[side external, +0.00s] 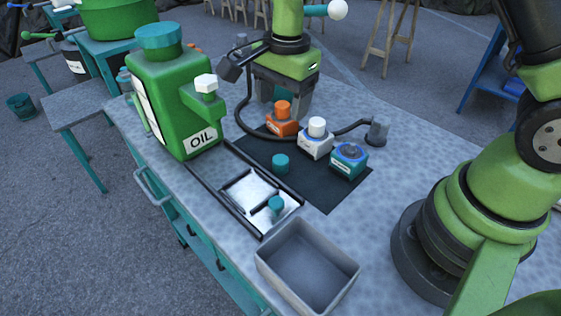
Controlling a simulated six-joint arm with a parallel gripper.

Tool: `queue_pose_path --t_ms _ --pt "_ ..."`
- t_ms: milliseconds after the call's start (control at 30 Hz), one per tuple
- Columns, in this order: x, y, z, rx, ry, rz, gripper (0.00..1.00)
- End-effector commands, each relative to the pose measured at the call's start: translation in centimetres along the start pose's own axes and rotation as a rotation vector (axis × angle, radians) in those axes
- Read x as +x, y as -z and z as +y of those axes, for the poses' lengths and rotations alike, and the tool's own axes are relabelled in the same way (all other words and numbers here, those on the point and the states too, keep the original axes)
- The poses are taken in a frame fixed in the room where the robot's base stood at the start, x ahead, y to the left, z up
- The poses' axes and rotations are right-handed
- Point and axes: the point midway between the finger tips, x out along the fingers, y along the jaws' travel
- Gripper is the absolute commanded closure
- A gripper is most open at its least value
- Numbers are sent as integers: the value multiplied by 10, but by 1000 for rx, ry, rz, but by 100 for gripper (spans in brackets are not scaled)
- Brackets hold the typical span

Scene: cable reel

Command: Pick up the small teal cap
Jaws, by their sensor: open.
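A small teal cap (280,162) stands on the dark mat (327,191), left of the teal bottle (349,160), whose dark top shows no cap. A similar small teal piece (276,204) is at the shiny tray (243,189); I cannot tell which one is meant. My gripper (281,106) is open, pointing down at the back of the mat, behind or over the orange bottle (281,125). It is apart from both teal pieces. Its fingertips are partly hidden, so the exact gap to the orange bottle is unclear.
A large green oil can (178,105) stands left of the mat. A white-capped bottle (315,142) sits between the orange and teal bottles. A black cable (238,112) loops to a grey post (377,133). An empty grey bin (307,264) stands at the front.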

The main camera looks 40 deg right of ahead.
Motion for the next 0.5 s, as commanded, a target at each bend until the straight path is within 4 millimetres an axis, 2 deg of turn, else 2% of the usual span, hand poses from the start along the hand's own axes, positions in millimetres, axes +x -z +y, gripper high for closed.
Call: queue_pose_path --t_ms 33,100,500 --pt "14 -1 -2 31 -24 5 33" --pt "26 -1 -3 71 -43 12 33" --pt "79 -2 0 109 -61 18 33"
